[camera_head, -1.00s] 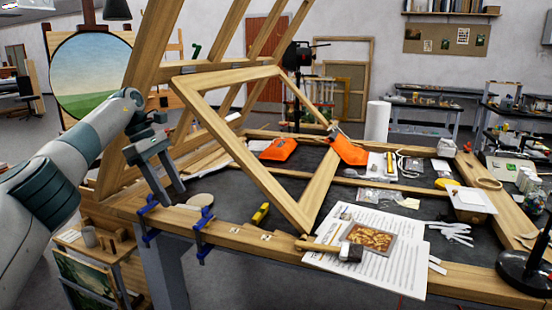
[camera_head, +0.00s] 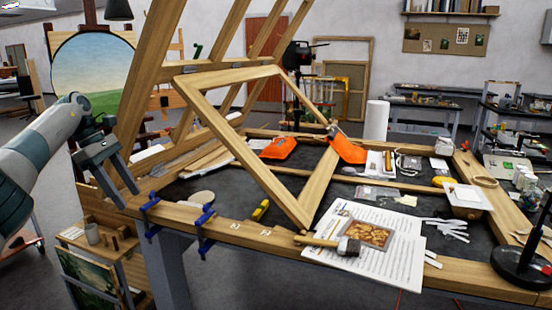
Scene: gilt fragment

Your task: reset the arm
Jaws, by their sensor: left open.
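My left arm comes in from the left, and its gripper (camera_head: 128,199) is open and empty. It hangs off the left end of the workbench (camera_head: 265,238), close to the bench's left corner and the blue clamps (camera_head: 203,225). The two fingers point down and to the right, with nothing between them. My right gripper is not in view.
A tilted wooden frame (camera_head: 240,150) stands on the bench near the left arm. Orange cloths (camera_head: 278,148) lie further back. A small side table (camera_head: 100,243) stands below the gripper.

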